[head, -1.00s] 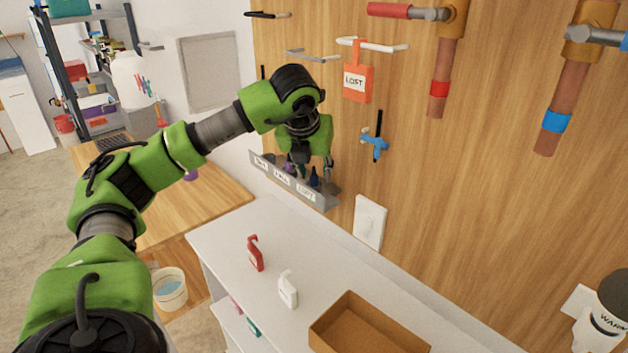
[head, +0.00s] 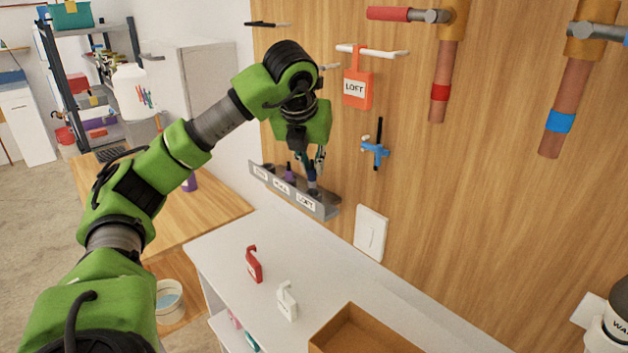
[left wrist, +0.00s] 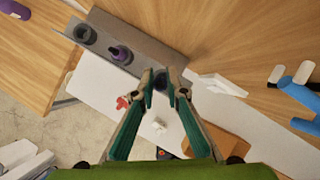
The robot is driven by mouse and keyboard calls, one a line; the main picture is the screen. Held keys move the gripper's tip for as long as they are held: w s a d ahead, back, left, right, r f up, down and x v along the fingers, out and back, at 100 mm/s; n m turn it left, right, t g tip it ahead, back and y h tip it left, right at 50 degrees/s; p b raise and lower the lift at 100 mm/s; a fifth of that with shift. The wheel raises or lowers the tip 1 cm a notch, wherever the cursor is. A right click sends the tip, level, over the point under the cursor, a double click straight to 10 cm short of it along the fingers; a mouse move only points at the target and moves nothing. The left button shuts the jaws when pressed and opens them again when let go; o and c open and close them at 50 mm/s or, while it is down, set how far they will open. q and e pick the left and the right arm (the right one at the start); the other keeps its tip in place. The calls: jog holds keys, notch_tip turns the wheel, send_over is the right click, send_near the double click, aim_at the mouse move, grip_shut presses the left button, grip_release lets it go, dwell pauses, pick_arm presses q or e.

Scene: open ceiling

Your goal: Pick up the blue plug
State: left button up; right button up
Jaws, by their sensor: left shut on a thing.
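The blue plug (head: 311,177) is dark blue and upright at the right end of a grey wall rack (head: 328,211), at the slot labelled LOFT. My left gripper (head: 316,162) comes down from above and is shut on the plug's upper part. In the left wrist view, the fingertips (left wrist: 162,84) are close together over the rack's end slot, and the plug is mostly hidden between them. I cannot tell whether its lower end is still in the slot. A purple plug (head: 289,173) stands in the middle slot. My right gripper is not in view.
An orange LOFT tag (head: 356,90) hangs on a wall hook above right. Below are a white shelf top (head: 235,235), a red tag (head: 254,265), a white tag (head: 287,301) and a brown box (head: 345,318).

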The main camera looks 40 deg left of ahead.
pick_arm(q)
jog(key=s+d+r+p, duration=0.2)
jog(key=s+r, duration=0.6)
jog(key=s, duration=0.5)
jog(key=shift+d+r+p, duration=0.15)
jog(key=shift+r+p, duration=0.25)
jog(key=shift+p, duration=0.15)
jog(key=shift+f, duration=0.1)
